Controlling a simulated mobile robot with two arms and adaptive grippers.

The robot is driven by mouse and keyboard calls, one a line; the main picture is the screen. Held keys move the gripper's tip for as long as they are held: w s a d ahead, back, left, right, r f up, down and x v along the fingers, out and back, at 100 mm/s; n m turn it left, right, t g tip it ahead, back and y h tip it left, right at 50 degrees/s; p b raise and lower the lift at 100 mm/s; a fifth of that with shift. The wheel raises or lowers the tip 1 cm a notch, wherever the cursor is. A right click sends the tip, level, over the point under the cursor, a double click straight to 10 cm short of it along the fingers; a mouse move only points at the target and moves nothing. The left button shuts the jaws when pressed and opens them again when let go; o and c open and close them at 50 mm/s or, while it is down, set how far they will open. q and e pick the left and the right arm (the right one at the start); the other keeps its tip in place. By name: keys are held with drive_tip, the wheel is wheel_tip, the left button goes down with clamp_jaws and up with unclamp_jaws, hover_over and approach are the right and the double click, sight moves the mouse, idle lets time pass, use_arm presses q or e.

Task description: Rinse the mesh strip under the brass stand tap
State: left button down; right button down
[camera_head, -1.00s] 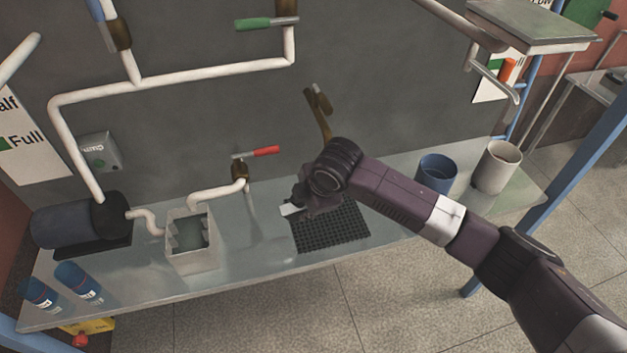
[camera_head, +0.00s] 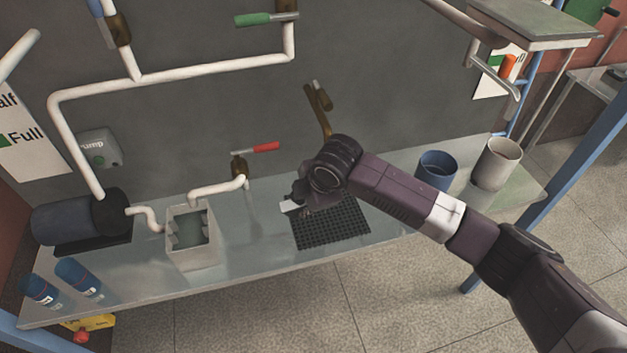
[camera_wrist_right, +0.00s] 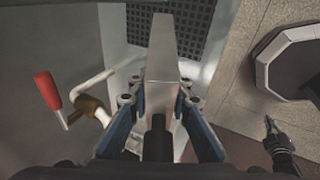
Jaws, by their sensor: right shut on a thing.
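My right gripper (camera_head: 298,202) is shut on a pale strip (camera_head: 289,207), probably the mesh strip, above the black grid mat on the bench. In the right wrist view the strip (camera_wrist_right: 161,60) runs out between the blue-sided fingers (camera_wrist_right: 158,100); no mesh pattern can be made out. The brass stand tap (camera_head: 322,115) rises behind my right wrist, which hides its lower part. No water can be made out. A dark gripper, apparently my left one (camera_wrist_right: 279,143), shows small at the lower right of the wrist view; its jaws are unclear.
The black grid mat (camera_head: 335,236) lies under my right wrist. A red-handled valve (camera_head: 262,147) and an open square tank (camera_head: 192,250) stand to the left. A blue bucket (camera_head: 436,172) and a white bucket (camera_head: 497,166) stand right. The front bench between tank and mat is clear.

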sight(303, 203)
drive_tip(key=shift+r, duration=0.1)
drive_tip(key=shift+s+a+r+p, duration=0.15)
drive_tip(key=shift+s+r+p, duration=0.5)
drive_tip(key=shift+p, duration=0.55)
drive_tip(key=shift+s+a+r, duration=0.1)
drive_tip(key=shift+s+r, duration=0.3)
drive_tip(key=shift+s, duration=0.2)
drive_tip(key=shift+s+a+r, duration=0.2)
drive_tip(key=shift+s+r, duration=0.25)
drive_tip(key=shift+s, duration=0.15)
drive_tip(key=shift+s+a+r, duration=0.15)
drive_tip(key=shift+s+r, duration=0.3)
drive_tip(key=shift+s, duration=0.15)
